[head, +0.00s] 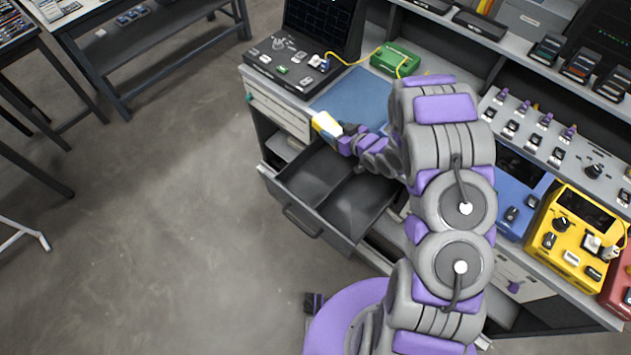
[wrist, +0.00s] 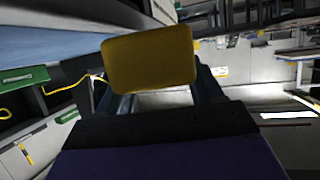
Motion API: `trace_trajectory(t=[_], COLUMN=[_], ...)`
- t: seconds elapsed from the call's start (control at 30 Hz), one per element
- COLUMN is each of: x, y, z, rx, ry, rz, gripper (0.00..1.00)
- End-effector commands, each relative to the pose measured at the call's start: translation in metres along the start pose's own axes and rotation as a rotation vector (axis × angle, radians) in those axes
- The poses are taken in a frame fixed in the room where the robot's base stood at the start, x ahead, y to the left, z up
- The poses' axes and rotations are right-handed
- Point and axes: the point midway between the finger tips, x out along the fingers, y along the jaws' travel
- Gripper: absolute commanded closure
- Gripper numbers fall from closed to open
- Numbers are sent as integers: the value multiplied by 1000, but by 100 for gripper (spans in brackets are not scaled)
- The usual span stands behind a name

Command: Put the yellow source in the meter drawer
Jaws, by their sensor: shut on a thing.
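The yellow source (head: 325,124) is a small yellow block with a pale face, held at the tip of my gripper (head: 345,138) in the head view. In the wrist view the yellow source (wrist: 150,57) fills the space between the fingers of my gripper (wrist: 152,95). The gripper is shut on it. The meter drawer (head: 335,195) is a dark grey drawer pulled open from the bench front, with a divider across its inside. The yellow source is above the drawer's back left end, near the bench edge. The visible parts of the drawer look empty; my arm hides its right side.
A blue mat (head: 352,95) lies on the bench behind the gripper. A green box (head: 395,57) with a yellow cable stands at the back, beside a dark console (head: 285,65). A yellow meter (head: 575,235) stands at the right.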

Motion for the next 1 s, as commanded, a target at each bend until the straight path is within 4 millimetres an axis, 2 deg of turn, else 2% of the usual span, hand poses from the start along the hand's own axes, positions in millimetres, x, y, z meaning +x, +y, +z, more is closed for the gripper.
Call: trace_trajectory(t=[0.03,0.1,0.2,0.3,0.47,0.7,1.0], x=[3,5,5,4,7,22,33], y=[-15,-34,-57,-70,-76,-75,-76], z=[19,33,50,58,70,106,134], rx=[-14,-36,-61,-77,-85,-85,-82], ry=[-5,-1,-1,-1,0,2,0], rz=[-44,-96,-150,-181,-196,-195,-194], gripper=[75,75,75,75,75,75,75])
